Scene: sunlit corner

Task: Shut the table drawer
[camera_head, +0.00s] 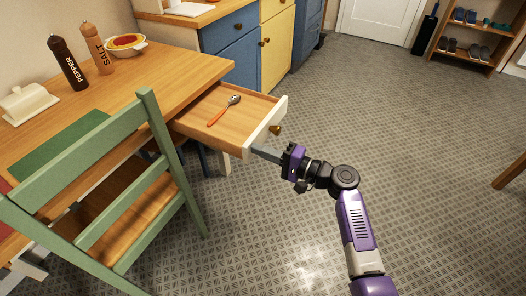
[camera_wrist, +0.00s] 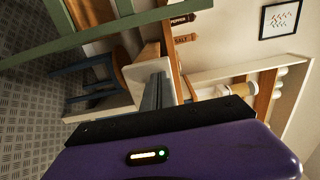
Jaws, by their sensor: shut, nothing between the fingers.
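The table drawer (camera_head: 203,127) is pulled out from the right end of the wooden table (camera_head: 190,65). It has a wooden inside, a cream front panel (camera_head: 262,130) and a brass knob (camera_head: 276,130). A spoon with a red handle (camera_head: 218,115) lies in it. My gripper (camera_head: 256,150) is shut and empty at the near end of the front panel, below and left of the knob. In the wrist view the shut fingers (camera_wrist: 158,92) point at a pale block, likely the panel's end. Whether they touch it I cannot tell.
A green chair (camera_head: 125,185) stands at the table's near side, left of the drawer. Pepper (camera_head: 68,62) and salt (camera_head: 97,48) mills, a bowl (camera_head: 125,46) and a butter dish (camera_head: 27,103) are on the table. Blue and yellow cabinets (camera_head: 277,45) stand behind.

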